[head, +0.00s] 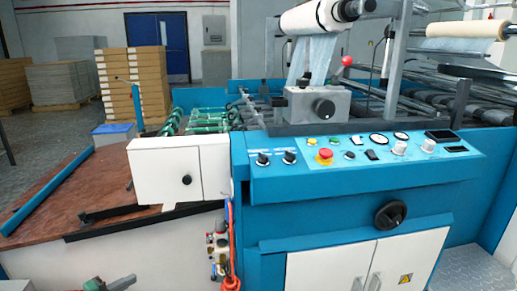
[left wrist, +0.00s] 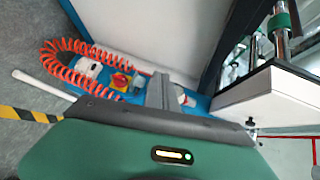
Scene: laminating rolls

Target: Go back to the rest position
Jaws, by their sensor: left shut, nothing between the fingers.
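My left gripper (head: 122,282) shows at the bottom edge of the head view, low in front of the laminating machine's white side and cut off by the frame. In the left wrist view its grey fingers (left wrist: 160,90) are together with nothing between them, above my green wrist housing. The laminating machine (head: 350,185) has a blue body and a control panel with a red emergency button (head: 324,155). My right gripper is not in view.
A white box (head: 165,170) with a black knob juts out beside the brown feed table (head: 60,190). A coiled orange hose (left wrist: 65,65) hangs near the machine in the left wrist view. Stacked boards (head: 118,85) stand behind. Grey floor is open at the far left.

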